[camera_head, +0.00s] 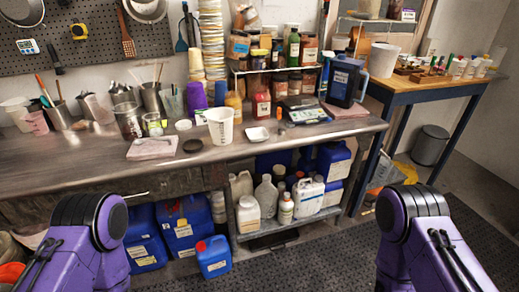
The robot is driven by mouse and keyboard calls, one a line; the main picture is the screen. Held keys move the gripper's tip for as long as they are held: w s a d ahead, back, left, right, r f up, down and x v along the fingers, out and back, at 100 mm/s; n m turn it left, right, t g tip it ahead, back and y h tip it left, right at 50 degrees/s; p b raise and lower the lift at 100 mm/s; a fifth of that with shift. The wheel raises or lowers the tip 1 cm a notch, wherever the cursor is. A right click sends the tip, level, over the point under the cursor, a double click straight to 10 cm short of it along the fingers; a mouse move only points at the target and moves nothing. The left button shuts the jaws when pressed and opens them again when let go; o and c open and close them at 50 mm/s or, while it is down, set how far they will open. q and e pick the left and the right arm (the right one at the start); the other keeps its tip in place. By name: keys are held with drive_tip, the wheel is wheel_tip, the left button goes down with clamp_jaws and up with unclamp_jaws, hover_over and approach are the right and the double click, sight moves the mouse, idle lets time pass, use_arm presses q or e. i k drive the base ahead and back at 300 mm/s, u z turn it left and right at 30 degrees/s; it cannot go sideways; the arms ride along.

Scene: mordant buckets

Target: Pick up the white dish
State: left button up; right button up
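A small white dish (257,134), shallow and squarish, sits on the metal workbench (330,130) near its front edge. My two purple and black arms show only at the bottom left and bottom right, well in front of the bench. Neither gripper is in view.
Dark bottles and a scale-like device (302,111) lie right of the dish; a blue jug (344,82) stands farther right. A pink-white pad (152,148) and dark disc (194,145) lie left. Blue canisters (214,257) and white jugs (248,213) sit below.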

sight(256, 135)
drive_tip(key=z, duration=0.65)
drive_tip(key=i, duration=1.45)
drive_tip(key=u, duration=0.35)
